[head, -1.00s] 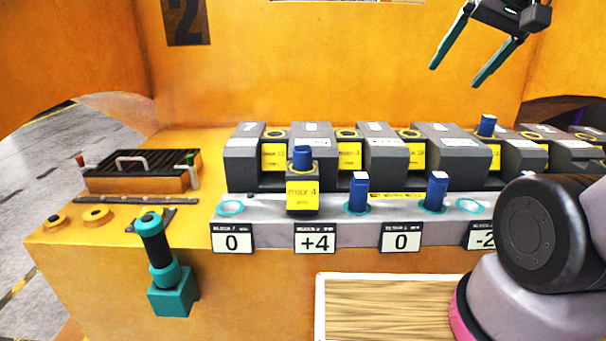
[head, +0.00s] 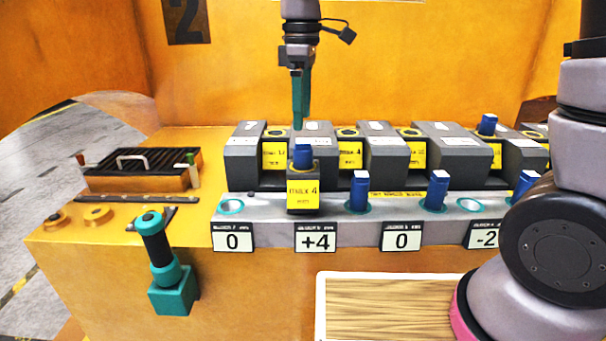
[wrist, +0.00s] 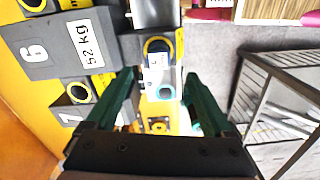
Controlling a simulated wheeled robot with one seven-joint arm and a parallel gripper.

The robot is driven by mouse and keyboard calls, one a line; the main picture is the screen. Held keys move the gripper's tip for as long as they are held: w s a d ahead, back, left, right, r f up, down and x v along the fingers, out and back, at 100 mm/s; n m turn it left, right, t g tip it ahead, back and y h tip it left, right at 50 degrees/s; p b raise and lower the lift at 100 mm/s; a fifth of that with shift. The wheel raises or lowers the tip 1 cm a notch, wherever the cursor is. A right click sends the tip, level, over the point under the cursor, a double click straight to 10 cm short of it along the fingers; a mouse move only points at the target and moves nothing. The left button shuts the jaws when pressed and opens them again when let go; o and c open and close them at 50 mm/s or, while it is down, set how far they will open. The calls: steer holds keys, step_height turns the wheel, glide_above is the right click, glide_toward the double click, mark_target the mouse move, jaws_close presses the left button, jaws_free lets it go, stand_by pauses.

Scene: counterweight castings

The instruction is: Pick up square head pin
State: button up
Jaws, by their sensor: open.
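Several blue pins with squarish tops stand along the grey rail. One blue pin (head: 303,154) stands in a dark block with a yellow label above the "+4" plate. Others stand upright in rail holes, such as the blue pin (head: 359,190) right of it and the blue pin (head: 437,189) further right. I cannot tell which is the square head pin. My gripper (head: 299,125) is open and empty, pointing down above and behind the labelled block. In the wrist view, a pin top (wrist: 157,60) shows between and beyond the two teal fingers.
Dark grey weights (head: 379,145) stand in a row behind the grey rail (head: 275,235). An empty teal-ringed hole (head: 231,207) is at the rail's left. A teal and black handle (head: 160,265) stands at the front left. A wooden-topped tray (head: 400,300) lies in front.

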mark_target(303, 141)
step_height(303, 141, down, 8)
steer(key=shift+w+f, duration=0.1)
steer(key=shift+w, duration=0.05)
stand_by(0.3)
jaws_close()
